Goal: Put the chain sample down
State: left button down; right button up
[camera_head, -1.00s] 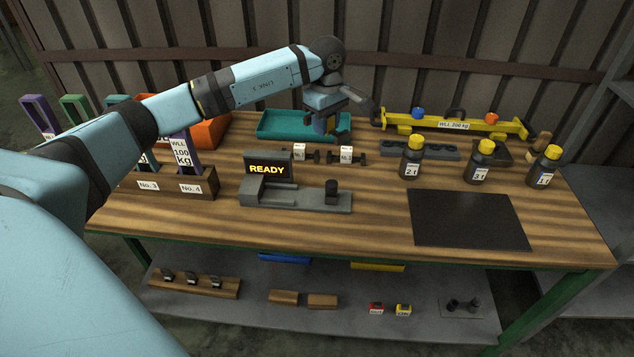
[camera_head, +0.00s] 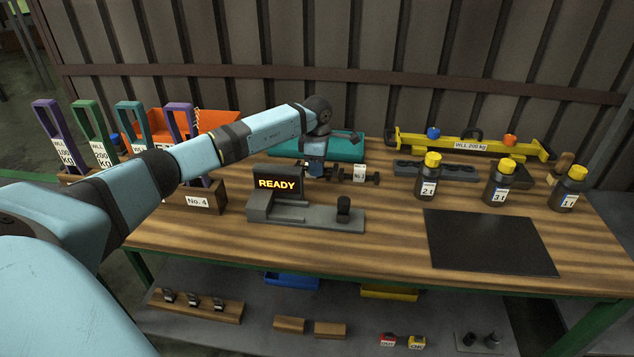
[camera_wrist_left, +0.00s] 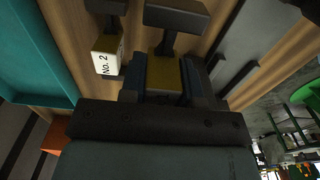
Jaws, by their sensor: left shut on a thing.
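My left gripper (camera_head: 315,172) is low over the workbench, behind the READY display. In the left wrist view its fingers (camera_wrist_left: 165,88) are shut on a dark sample with a yellowish middle block (camera_wrist_left: 166,72) and a wide dark end (camera_wrist_left: 176,16). This held sample is mostly hidden in the head view. I cannot tell whether it touches the bench. A second dark sample with a white label (camera_head: 360,172) lies just right of the gripper. Its label reads No. 2 in the left wrist view (camera_wrist_left: 106,62). My right gripper is not in view.
The grey test fixture (camera_head: 305,216) with the READY display (camera_head: 278,183) stands in front. A teal tray (camera_head: 345,147) is behind the gripper. Labelled bottles (camera_head: 428,178) and a black mat (camera_head: 490,242) are at the right. A yellow beam (camera_head: 470,146) is at the back.

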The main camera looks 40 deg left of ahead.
aim_at(317, 189)
pick_arm(q)
jog(key=shift+f, duration=2.85)
jog(key=shift+f, duration=0.1)
jog(key=c, duration=0.8)
grip_release()
jog(key=shift+c, duration=0.2)
